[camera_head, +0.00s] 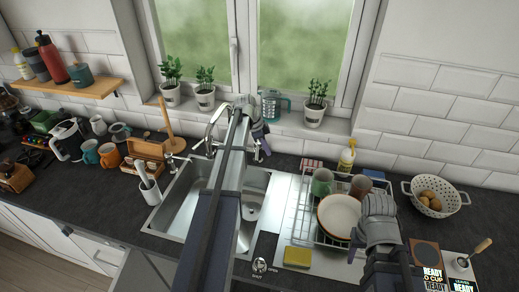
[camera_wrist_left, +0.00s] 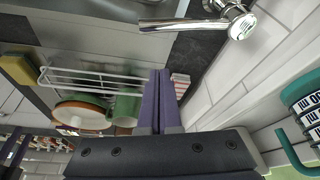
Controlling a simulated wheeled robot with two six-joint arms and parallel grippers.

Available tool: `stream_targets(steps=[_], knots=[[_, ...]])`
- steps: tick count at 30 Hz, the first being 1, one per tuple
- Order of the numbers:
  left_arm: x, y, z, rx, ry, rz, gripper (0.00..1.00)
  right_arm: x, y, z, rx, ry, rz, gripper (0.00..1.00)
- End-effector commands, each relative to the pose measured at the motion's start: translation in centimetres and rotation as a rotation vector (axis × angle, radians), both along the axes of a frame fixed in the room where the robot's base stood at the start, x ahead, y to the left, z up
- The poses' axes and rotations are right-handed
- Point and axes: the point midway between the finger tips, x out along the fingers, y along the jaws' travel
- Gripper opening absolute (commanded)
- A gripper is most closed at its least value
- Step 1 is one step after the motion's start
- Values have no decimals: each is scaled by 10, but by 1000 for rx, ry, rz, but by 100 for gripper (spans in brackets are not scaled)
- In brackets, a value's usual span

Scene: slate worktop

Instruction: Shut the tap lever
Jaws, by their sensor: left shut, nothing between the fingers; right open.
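The chrome tap (camera_head: 214,128) stands behind the sink, and my left arm hides much of it. In the left wrist view a chrome bar of the tap (camera_wrist_left: 185,24) with a round capped end shows at the top; I cannot tell surely which part is the lever. My left gripper (camera_head: 266,151) is beside the tap, to its right, pointing down. In the wrist view its fingers (camera_wrist_left: 160,74) are shut together, empty, and apart from the chrome bar. My right gripper (camera_head: 354,250) is open and empty, over the right side of the dish rack.
The steel sink (camera_head: 178,205) is under my left arm. The dish rack (camera_head: 298,220) holds a plate (camera_head: 338,215) and mugs. A yellow sponge (camera_head: 297,257) lies in front. Potted plants and a teal-handled jug (camera_head: 272,104) stand on the sill. A colander (camera_head: 452,192) is at right.

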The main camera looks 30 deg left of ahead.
Motion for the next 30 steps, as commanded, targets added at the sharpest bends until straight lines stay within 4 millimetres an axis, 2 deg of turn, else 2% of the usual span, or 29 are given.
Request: stream_targets(steps=[1,3,12,15,23,30], knots=[[-3,5,17,1,1,4,0,0,0,17,0,0,-2,50],[-5,9,28,1,1,4,0,0,0,28,1,0,-4,50],[-13,24,73,0,0,4,0,0,0,73,1,1,-9,50],[-15,27,83,-1,1,3,0,0,0,83,1,1,-7,50],[-17,31,86,0,1,0,0,0,0,86,1,2,-6,50],[-8,19,60,16,9,-105,0,0,0,61,1,1,-8,50]])
